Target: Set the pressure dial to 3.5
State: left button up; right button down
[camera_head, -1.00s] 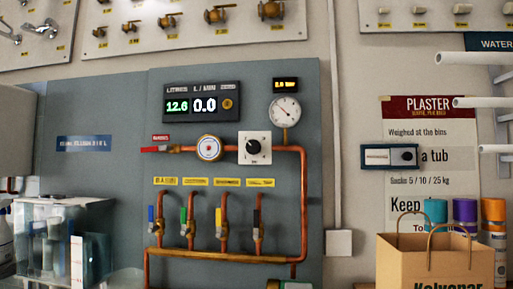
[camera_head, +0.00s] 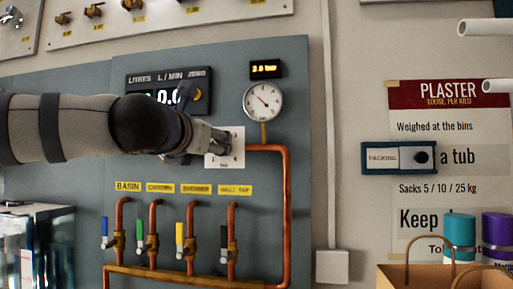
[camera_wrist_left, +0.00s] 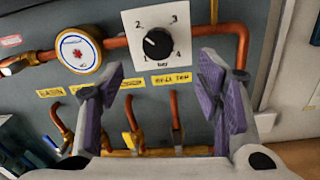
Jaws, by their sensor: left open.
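The pressure dial is a black knob (camera_wrist_left: 157,43) on a white square plate (camera_wrist_left: 140,22) marked 1 to 4, seen in the left wrist view. A pale mark on the knob appears to point up and left, roughly towards 2. In the head view the plate (camera_head: 237,147) is partly covered by my left gripper (camera_head: 213,142), and the knob is hidden. In the left wrist view my left gripper (camera_wrist_left: 162,88) is open, its purple-padded fingers spread below the plate with nothing between them. My right gripper is not in view.
A round gauge (camera_head: 262,103) and a small bar display (camera_head: 265,69) sit above the dial. A copper pipe (camera_head: 287,215) runs down its right side. Several coloured valve levers (camera_head: 179,240) stand below. A round meter (camera_wrist_left: 77,50) is left of the dial.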

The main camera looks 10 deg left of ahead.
pick_arm(q)
jog(key=w, duration=1.1)
jog(key=shift+w+a+f, duration=0.2)
jog(key=shift+w+a, duration=0.05)
jog(key=shift+w, duration=0.1)
jog(key=c, duration=1.2)
